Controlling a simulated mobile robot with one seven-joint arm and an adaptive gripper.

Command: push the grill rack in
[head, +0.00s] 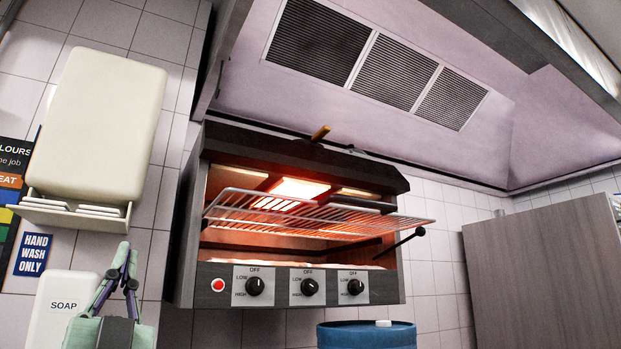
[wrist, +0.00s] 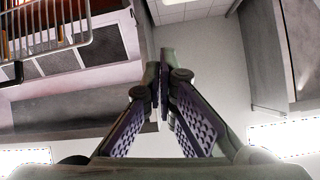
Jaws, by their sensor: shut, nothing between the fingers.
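The grill rack (head: 310,217) is a wire grid inside the wall-mounted grill (head: 190,240). Its front edge juts out past the grill's open front, under the glowing heating element. In the wrist view part of the rack (wrist: 48,48) shows at the upper left, with orange glow behind it. My gripper (head: 126,246) is at the lower left in the head view, in front of the soap dispenser and left of the grill, apart from the rack. In the wrist view my gripper (wrist: 165,72) has its fingertips together and holds nothing.
A black-knobbed handle (head: 419,232) sticks out at the grill's right side. Three control knobs (head: 310,287) line its front panel. A soap dispenser (head: 52,305) and towel dispenser (head: 100,120) are on the left wall. A blue drum (head: 367,336) stands below, a cabinet (head: 540,260) to the right.

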